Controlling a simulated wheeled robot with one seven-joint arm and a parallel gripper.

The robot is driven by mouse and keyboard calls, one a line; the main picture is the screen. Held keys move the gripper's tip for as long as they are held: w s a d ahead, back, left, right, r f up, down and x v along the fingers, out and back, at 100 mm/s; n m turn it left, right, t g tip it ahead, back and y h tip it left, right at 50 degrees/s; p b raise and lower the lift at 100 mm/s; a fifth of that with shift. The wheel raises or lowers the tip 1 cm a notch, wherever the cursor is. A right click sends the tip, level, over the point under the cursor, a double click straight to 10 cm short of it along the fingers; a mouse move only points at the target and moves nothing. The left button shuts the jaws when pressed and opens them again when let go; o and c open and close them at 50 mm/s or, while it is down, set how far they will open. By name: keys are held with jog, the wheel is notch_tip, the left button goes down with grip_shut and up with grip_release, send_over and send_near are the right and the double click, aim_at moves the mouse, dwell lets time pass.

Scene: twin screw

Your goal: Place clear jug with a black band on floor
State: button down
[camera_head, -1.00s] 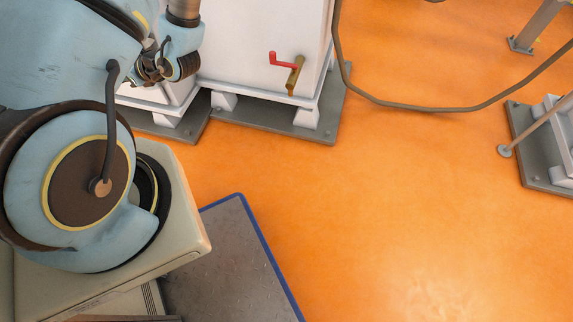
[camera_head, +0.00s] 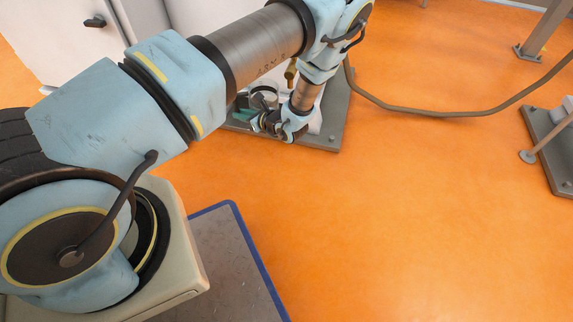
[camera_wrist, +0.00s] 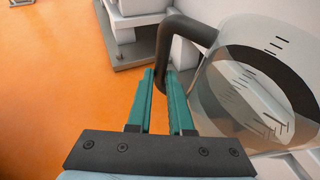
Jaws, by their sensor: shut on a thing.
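The clear jug with a black band (camera_wrist: 262,85) fills the right side of the wrist view, tilted in that picture. Its dark handle (camera_wrist: 188,35) runs between the green fingers of my gripper (camera_wrist: 161,78), which is shut on it. In the head view the jug (camera_head: 265,96) is small and partly hidden by my wrist. My gripper (camera_head: 244,114) shows there beside it, in front of the white unit. The jug is held over or near the grey base plate; its exact height I cannot tell.
The orange floor (camera_head: 400,220) is wide and clear in the middle and right. A grey base plate (camera_head: 322,138) lies under the white unit. A brown hose (camera_head: 440,112) hangs at upper right. Another grey plate (camera_head: 548,165) with a metal foot stands at the right edge.

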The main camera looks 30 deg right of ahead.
jog(key=shift+m+t+h, duration=0.3)
jog(key=shift+m+h, duration=0.5)
jog(key=shift+h, duration=0.1)
jog(key=shift+s+d+f+b, duration=0.75)
jog(key=shift+d+f, duration=0.25)
jog(key=shift+f, duration=1.7)
jog(key=shift+s+d+f+b, duration=0.75)
jog(key=shift+d+f, duration=0.3)
jog(key=shift+f, duration=1.65)
jog(key=shift+s+d+f+b, duration=0.75)
jog(key=shift+d+f, duration=0.25)
jog(key=shift+f, duration=1.7)
jog(key=shift+f, duration=0.3)
jog(key=c, duration=0.8)
grip_release()
